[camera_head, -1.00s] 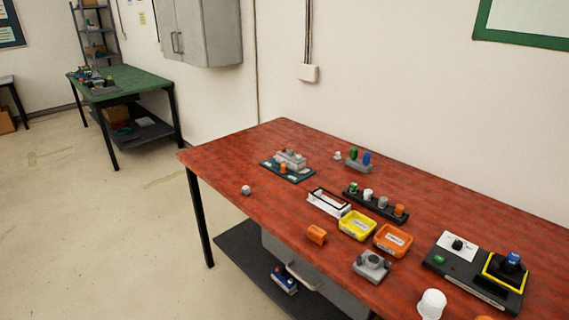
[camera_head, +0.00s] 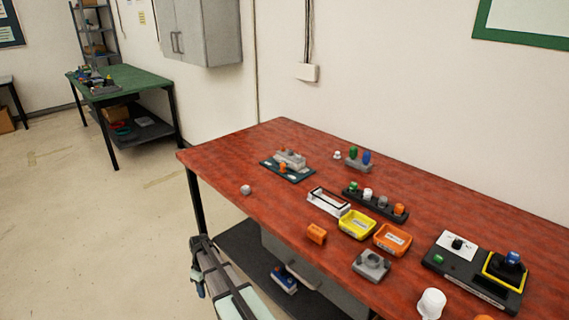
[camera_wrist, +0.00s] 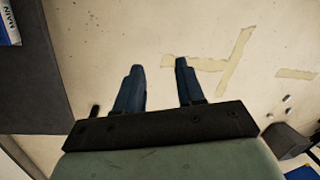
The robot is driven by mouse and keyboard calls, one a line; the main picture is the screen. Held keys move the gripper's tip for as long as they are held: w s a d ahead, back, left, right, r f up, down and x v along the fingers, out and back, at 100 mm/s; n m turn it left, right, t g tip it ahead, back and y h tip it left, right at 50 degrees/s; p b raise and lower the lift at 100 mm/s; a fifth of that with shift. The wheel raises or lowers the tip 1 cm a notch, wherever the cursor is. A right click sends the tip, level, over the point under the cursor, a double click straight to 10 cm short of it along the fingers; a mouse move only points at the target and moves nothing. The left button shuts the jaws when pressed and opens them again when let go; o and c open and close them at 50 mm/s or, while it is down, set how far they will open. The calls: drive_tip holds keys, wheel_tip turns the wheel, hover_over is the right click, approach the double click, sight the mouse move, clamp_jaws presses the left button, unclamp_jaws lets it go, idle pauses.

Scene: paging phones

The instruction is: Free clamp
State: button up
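A grey fixture with an orange knob (camera_head: 283,168), which looks like the clamp, sits on a dark green plate (camera_head: 298,177) near the back left of the red table. Its jaws are too small to tell open or shut. My gripper (camera_wrist: 159,64) is open in the wrist view, its two blue fingers apart with only floor between them. In the head view my arm is at the bottom, beside the table's left front edge and below its top. The gripper is well away from the fixture.
On the red table (camera_head: 240,160) stand a small grey-white piece (camera_head: 246,189), a white frame (camera_head: 328,202), a yellow tray (camera_head: 356,226), an orange tray (camera_head: 392,239) and a black control box (camera_head: 470,268). A dark lower shelf (camera_head: 240,244) holds a blue box (camera_head: 285,280).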

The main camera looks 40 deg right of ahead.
drive_tip(key=w+d+r+n+t, duration=0.1)
drive_tip(key=w+d+r, duration=0.6)
drive_tip(key=r, duration=0.4)
drive_tip(key=w+d+r+n+t, duration=0.1)
drive_tip(key=w+d+r+t, duration=0.1)
drive_tip(key=w+d+r, duration=0.7)
drive_tip(key=w+d+r+n+t, duration=0.1)
drive_tip(key=w+d+r, duration=0.3)
drive_tip(key=r, duration=0.9)
drive_tip(key=m+t, duration=0.1)
drive_tip(key=m, duration=0.3)
approach(283, 164)
drive_tip(key=x, duration=0.8)
clamp_jaws()
